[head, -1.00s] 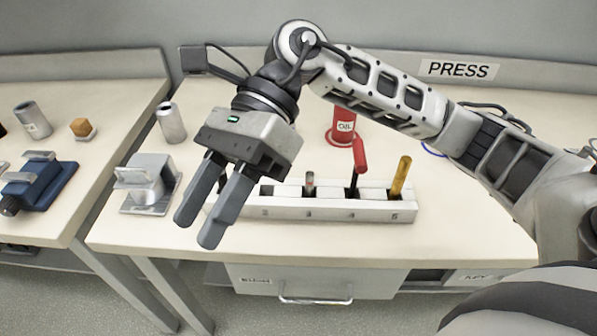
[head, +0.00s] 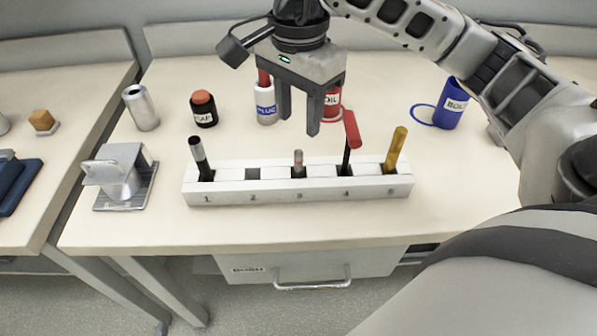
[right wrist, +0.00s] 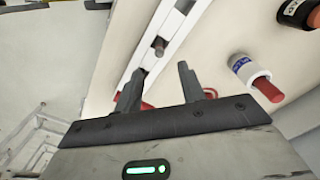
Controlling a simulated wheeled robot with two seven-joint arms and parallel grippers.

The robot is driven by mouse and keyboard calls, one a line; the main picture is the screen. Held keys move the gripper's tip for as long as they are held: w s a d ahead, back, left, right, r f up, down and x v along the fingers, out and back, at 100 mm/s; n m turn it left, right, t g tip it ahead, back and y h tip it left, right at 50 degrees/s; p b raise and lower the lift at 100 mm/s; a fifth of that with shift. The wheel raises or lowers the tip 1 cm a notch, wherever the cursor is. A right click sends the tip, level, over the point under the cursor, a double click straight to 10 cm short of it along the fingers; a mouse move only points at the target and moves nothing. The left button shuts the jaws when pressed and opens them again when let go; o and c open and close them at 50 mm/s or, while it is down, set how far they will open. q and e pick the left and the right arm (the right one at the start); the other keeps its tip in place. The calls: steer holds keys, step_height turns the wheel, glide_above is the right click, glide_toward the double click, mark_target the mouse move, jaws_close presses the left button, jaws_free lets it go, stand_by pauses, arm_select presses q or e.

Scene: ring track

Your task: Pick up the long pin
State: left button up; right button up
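A white rack (head: 230,190) with numbered slots stands near the table's front edge. Slot 1 holds a black-topped pin (head: 200,157), slot 3 a short grey pin (head: 298,163), slot 4 a red-handled tool (head: 351,131) and slot 5 a tall golden pin (head: 396,148). Slot 2 looks empty. No label shows which is the long pin. My right gripper (head: 300,124) is open and empty, pointing down above and behind the rack's middle. In the right wrist view its fingers (right wrist: 160,72) are apart, with a grey pin (right wrist: 158,46) beyond them. My left gripper is not in view.
A blue-labelled bottle (head: 265,105), a black jar (head: 203,110) and a red oil container (head: 332,102) stand behind the rack. A grey metal fixture (head: 122,178) is left of it, and a blue container (head: 452,104) is at the back right. The table right of the rack is clear.

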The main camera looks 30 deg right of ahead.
mark_target(299, 151)
steer(key=shift+f+b, duration=0.4)
steer(key=shift+f, duration=2.75)
jaws_close()
